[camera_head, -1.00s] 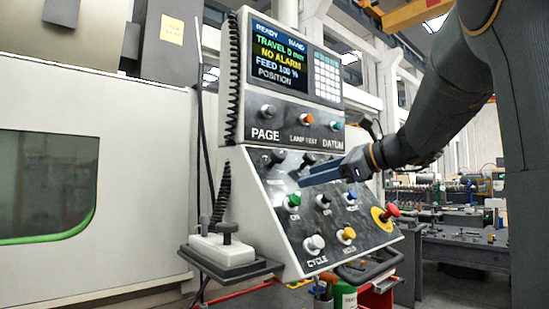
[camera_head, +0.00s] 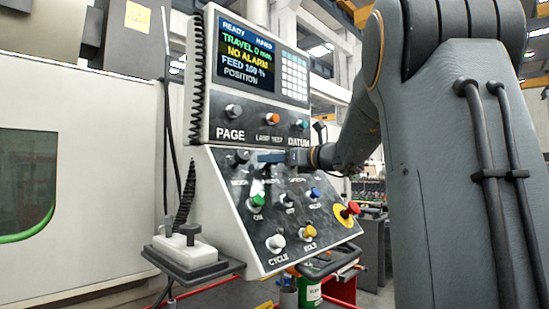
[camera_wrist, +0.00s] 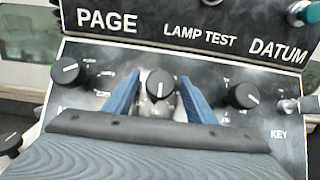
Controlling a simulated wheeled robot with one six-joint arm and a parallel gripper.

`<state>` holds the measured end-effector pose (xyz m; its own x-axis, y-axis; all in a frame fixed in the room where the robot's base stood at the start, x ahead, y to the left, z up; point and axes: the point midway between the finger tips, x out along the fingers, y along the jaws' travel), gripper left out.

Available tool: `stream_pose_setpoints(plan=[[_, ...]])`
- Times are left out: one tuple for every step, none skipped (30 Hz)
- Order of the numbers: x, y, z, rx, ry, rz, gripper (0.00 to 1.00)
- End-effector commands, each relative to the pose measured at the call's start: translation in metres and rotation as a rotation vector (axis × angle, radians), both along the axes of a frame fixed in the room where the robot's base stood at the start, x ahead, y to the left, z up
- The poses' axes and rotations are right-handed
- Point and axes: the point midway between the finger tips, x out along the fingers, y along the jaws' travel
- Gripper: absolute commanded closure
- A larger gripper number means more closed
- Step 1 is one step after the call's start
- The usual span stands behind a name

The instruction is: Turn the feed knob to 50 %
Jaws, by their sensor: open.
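The control panel (camera_head: 300,205) has a row of black rotary knobs. In the wrist view a middle black knob (camera_wrist: 160,84) stands between the blue fingertips of my gripper (camera_wrist: 160,88), with a visible gap on each side. Its white line points roughly downward. My gripper is open and empty, and also shows in the head view (camera_head: 270,157) at the upper knob row. The middle knob's label is hidden, so I cannot read whether it is the feed knob. The screen (camera_head: 248,50) reads FEED 100 %.
A left black knob (camera_wrist: 68,71) and a right black knob (camera_wrist: 243,95) flank my fingers. A key switch (camera_wrist: 298,105) is at far right. Coloured buttons and a red emergency stop (camera_head: 352,208) lie lower on the panel. The PAGE strip is just above.

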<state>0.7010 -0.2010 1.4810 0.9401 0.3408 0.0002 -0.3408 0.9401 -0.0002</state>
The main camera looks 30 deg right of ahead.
Motion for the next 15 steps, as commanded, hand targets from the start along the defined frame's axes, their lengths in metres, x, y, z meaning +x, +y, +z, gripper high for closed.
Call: stream_pose_setpoints(plan=[[0.0012, 0.0007, 0.0000, 0.000, 0.000, 0.001, 0.49], [0.0016, 0.0008, -0.0001, 0.000, 0.000, 0.000, 0.49], [0.0018, 0.0007, -0.0002, 0.000, 0.000, 0.000, 0.49], [0.0018, 0.0007, -0.0003, 0.000, 0.000, 0.000, 0.49], [0.0017, 0.0007, -0.0004, 0.000, 0.000, 0.000, 0.49], [0.0017, 0.0006, -0.0004, 0.000, 0.000, 0.000, 0.49], [0.0016, 0.0006, -0.0004, 0.000, 0.000, 0.000, 0.49], [0.0016, 0.0006, -0.0004, 0.000, 0.000, 0.000, 0.49], [0.0015, 0.0005, -0.0004, 0.000, 0.000, 0.000, 0.56], [0.0015, 0.0005, -0.0004, 0.000, 0.000, 0.000, 0.61], [0.0015, 0.0005, -0.0004, 0.000, 0.000, 0.000, 0.66], [0.0015, 0.0005, -0.0004, 0.000, 0.000, 0.000, 0.73], [0.0014, 0.0005, -0.0004, 0.000, 0.000, 0.000, 0.78], [0.0014, 0.0005, -0.0004, 0.000, 0.000, 0.000, 0.83], [0.0014, 0.0005, -0.0004, 0.000, 0.000, 0.000, 0.90]])
